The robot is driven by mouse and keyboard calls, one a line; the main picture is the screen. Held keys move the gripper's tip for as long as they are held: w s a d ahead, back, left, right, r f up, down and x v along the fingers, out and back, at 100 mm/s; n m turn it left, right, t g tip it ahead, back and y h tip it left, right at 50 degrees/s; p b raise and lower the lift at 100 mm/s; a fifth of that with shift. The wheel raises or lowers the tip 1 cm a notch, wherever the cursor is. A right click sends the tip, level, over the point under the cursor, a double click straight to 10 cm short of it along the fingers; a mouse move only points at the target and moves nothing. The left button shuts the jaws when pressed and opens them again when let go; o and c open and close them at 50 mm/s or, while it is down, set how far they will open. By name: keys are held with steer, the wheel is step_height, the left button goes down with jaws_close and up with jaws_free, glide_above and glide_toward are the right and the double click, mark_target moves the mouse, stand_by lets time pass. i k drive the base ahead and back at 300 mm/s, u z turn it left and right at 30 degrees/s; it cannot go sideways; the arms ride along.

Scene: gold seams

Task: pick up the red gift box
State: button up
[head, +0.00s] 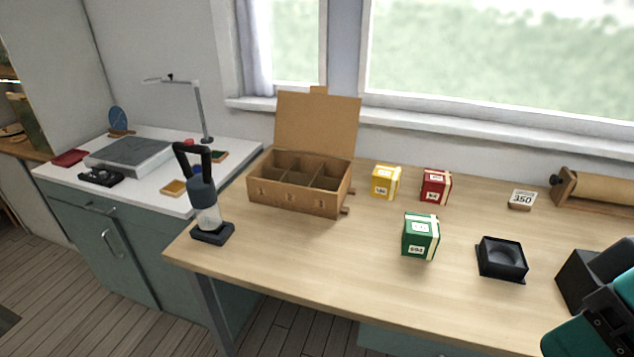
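The red gift box (434,186) stands on the wooden table toward the back, right of the middle. It has a pale ribbon and a white label on top, and a small label on its front. Nothing touches it. A yellow gift box (384,182) stands a little to its left, with a gap between them. A green gift box (420,236) stands nearer the front. I cannot make out my gripper's fingertips. A teal and black part at the lower right edge looks like my arm, well to the right of and in front of the red box.
An open cardboard box (296,195) with compartments and a raised lid stands left. A black and grey device (203,195) stands near the table's left end. The front middle is clear.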

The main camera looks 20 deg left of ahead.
mark_target(437, 184)
steer(key=u, duration=1.55)
steer(key=i, duration=1.2)
steer(key=z, duration=1.05)
